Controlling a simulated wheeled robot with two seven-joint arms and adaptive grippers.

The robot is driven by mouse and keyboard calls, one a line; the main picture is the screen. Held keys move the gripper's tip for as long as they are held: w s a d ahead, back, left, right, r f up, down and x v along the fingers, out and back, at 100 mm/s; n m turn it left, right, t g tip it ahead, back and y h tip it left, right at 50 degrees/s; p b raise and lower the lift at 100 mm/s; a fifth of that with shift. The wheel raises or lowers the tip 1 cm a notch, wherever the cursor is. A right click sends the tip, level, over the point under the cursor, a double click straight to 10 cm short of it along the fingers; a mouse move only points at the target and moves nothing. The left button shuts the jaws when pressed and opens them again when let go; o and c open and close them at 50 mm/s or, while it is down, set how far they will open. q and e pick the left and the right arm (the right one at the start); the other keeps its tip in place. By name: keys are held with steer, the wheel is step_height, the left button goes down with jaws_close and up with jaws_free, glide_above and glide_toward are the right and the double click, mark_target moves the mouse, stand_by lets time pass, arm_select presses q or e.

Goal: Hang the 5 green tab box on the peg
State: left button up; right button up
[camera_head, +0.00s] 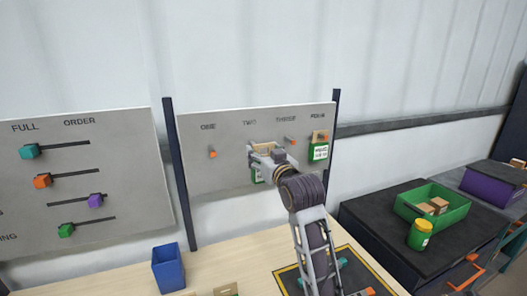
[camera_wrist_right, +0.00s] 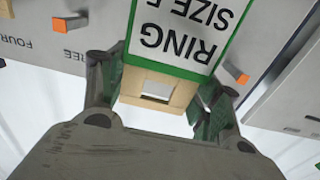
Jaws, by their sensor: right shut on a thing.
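My right gripper (camera_head: 262,150) is shut on the wooden tab of a green-edged box, in front of the board below the label TWO. Part of the box (camera_head: 257,176) shows under the gripper in the head view. In the right wrist view the box (camera_wrist_right: 185,40) reads "RING SIZE 5" upside down. Its slotted tab (camera_wrist_right: 155,100) sits between my fingers. No peg shows under TWO; I cannot tell whether the tab is around one. Orange pegs stand under ONE (camera_head: 212,153) and THREE (camera_head: 291,140). My left gripper is out of view.
Another green-edged box (camera_head: 318,150) hangs under FOUR at the board's right end. A slider board (camera_head: 80,170) stands to the left. A blue bin (camera_head: 168,268) is on the table below. A green crate (camera_head: 432,207) and a green jar (camera_head: 419,235) stand at the right.

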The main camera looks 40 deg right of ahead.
steer(key=shift+w+f, duration=0.1)
steer(key=shift+f, duration=0.1)
steer(key=shift+w+d, duration=0.15)
steer(key=shift+w, duration=0.2)
stand_by(0.4)
steer(key=shift+f+b+x, duration=0.15)
steer(key=shift+b+x, duration=0.2)
steer(key=shift+x, duration=1.7)
steer(key=shift+f+b+x, duration=0.15)
steer(key=shift+b+x, duration=0.2)
steer(key=shift+x, duration=1.65)
steer(key=shift+w+d+f+p, duration=0.1)
steer(key=shift+w+f+p, duration=0.2)
steer(key=shift+w, duration=0.35)
steer(key=shift+f, duration=0.1)
steer(key=o, duration=1.1)
